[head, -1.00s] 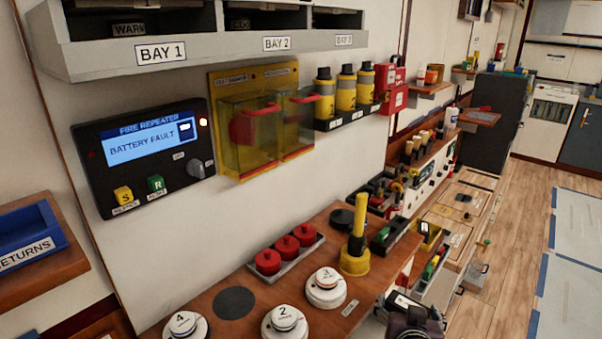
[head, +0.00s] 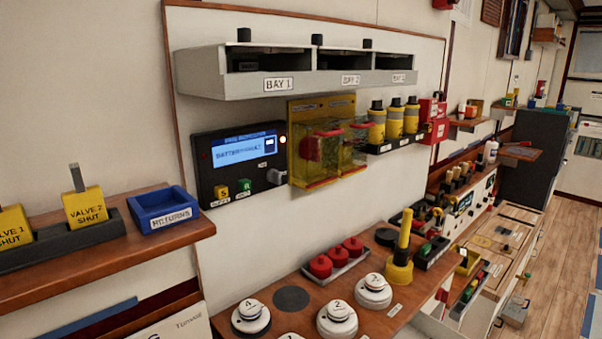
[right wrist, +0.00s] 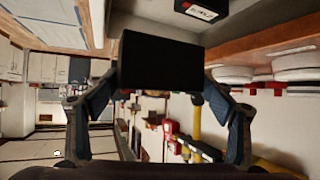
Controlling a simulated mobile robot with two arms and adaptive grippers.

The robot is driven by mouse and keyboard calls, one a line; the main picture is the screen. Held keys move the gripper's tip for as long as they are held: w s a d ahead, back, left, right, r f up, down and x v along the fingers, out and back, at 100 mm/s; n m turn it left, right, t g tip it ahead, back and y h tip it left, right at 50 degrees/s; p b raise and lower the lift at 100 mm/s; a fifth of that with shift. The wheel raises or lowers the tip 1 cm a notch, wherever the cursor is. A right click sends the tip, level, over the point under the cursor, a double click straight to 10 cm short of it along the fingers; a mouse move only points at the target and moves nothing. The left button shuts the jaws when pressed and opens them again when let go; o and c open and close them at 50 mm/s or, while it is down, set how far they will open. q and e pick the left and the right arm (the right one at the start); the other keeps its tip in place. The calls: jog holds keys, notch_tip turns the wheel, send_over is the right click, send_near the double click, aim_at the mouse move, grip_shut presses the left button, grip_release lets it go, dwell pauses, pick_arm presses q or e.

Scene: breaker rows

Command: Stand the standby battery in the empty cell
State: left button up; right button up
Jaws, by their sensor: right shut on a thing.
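In the right wrist view, my right gripper (right wrist: 160,92) is shut on a black box-shaped block (right wrist: 160,62), likely the standby battery, held between both fingers. Its face toward the camera is plain and dark, with no label visible. In the head view, neither gripper shows. A grey shelf unit (head: 225,88) on the wall has dark compartments above the tags BAY 1 (head: 278,84), BAY 2 (head: 351,79) and BAY 3 (head: 398,78). Dark items show inside, but I cannot tell which bay is empty. A fire repeater panel (head: 205,165) below has a lit screen, now blurred.
A wooden counter (head: 290,300) holds white numbered detectors (head: 251,318), red caps (head: 320,266) and an upright yellow-handled tool (head: 400,255). A yellow-backed clear cover (head: 320,155) and yellow-black cylinders (head: 376,122) project from the wall. At left, a shelf carries a blue RETURNS tray (head: 162,205).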

jog(key=shift+s+a+r, duration=0.1)
jog(key=shift+s, duration=0.25)
jog(key=shift+w+d+f+n+t+y, duration=0.25)
jog(key=shift+w+f+n+y, duration=0.2)
jog(key=shift+f+n+y, duration=0.3)
jog(key=shift+a, duration=0.1)
jog(key=shift+s+a+r+n+t+y, duration=0.1)
jog(key=shift+s+a+n+t+y, duration=0.35)
jog(key=shift+n+y, duration=0.65)
jog(key=s+a+r+n+g+y, duration=0.5)
jog(key=s+a+r+n+y, duration=0.5)
jog(key=s+r+n+y, duration=0.1)
jog(key=shift+s+a+n, duration=0.3)
jog(key=shift+s+n, duration=0.15)
jog(key=shift+n, duration=0.3)
jog(key=shift+w+r+y, duration=0.1)
jog(key=shift+y, duration=0.25)
